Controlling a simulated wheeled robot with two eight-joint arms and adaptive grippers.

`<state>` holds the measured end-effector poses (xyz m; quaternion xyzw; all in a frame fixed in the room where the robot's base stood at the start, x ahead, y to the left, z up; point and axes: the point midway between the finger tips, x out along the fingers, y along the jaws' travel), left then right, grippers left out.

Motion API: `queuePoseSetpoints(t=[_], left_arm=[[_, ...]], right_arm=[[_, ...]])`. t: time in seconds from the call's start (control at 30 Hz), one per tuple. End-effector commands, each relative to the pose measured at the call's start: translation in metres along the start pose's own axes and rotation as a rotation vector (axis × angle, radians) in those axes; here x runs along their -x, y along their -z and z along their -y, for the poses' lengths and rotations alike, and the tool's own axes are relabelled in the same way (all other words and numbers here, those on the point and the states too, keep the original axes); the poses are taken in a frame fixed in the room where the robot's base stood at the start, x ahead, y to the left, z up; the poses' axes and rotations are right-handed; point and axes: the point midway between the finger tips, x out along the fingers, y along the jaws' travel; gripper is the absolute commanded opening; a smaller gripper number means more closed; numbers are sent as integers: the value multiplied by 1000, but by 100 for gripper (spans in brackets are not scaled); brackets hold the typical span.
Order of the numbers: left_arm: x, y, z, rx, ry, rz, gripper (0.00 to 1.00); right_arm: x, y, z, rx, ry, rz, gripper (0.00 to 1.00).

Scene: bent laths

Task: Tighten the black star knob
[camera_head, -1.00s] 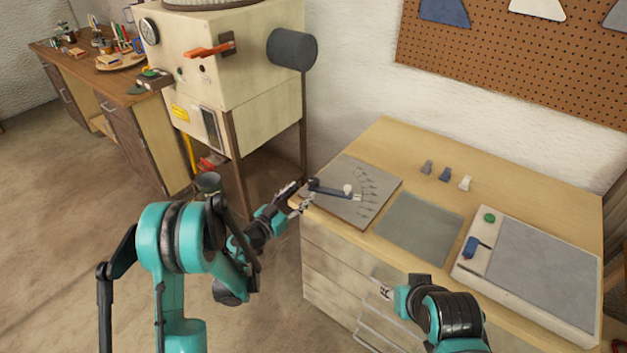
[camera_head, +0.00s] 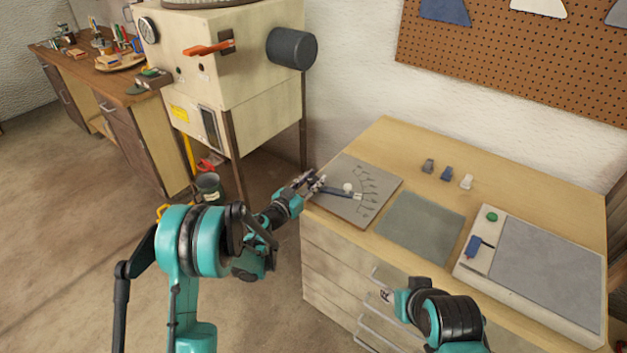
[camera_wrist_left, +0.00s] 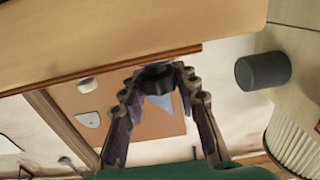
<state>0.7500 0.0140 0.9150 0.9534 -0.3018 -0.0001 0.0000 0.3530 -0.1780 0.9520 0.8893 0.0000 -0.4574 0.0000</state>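The black star knob (camera_wrist_left: 157,78) shows in the left wrist view as a dark round piece between my fingertips. In the head view it is hidden by my left gripper (camera_head: 314,183), at the left end of the dark swing arm (camera_head: 342,192) on a grey plate (camera_head: 345,212). My left gripper (camera_wrist_left: 160,85) is open, with one finger on each side of the knob; I cannot tell whether they touch it. The swing arm points right, toward an arc of marks, and has a white knob (camera_head: 348,187). My right arm is low at the bench front; its fingers cannot be made out.
A bare grey mat (camera_head: 420,228) lies right of the plate. Three small pegs (camera_head: 446,174) stand behind it. A white board (camera_head: 545,270) with a green button (camera_head: 491,217) and a blue handle (camera_head: 474,247) is at the right. A cream machine (camera_head: 235,80) stands left of the bench.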

Motion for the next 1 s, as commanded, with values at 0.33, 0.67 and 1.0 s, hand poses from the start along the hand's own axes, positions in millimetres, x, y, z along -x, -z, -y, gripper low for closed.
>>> queuePoseSetpoints(t=[0.33, 0.67, 1.0], left_arm=[[-1, -1, 2, 0, -79, 0, 1], [-1, 0, 1, 1, -272, -1, 1], [0, 0, 0, 1, -277, 0, 43]], right_arm=[[-2, -2, 0, 0, 0, 0, 40], [-5, -3, 0, 0, 0, 0, 40], [-4, -3, 0, 0, 0, 0, 40]])
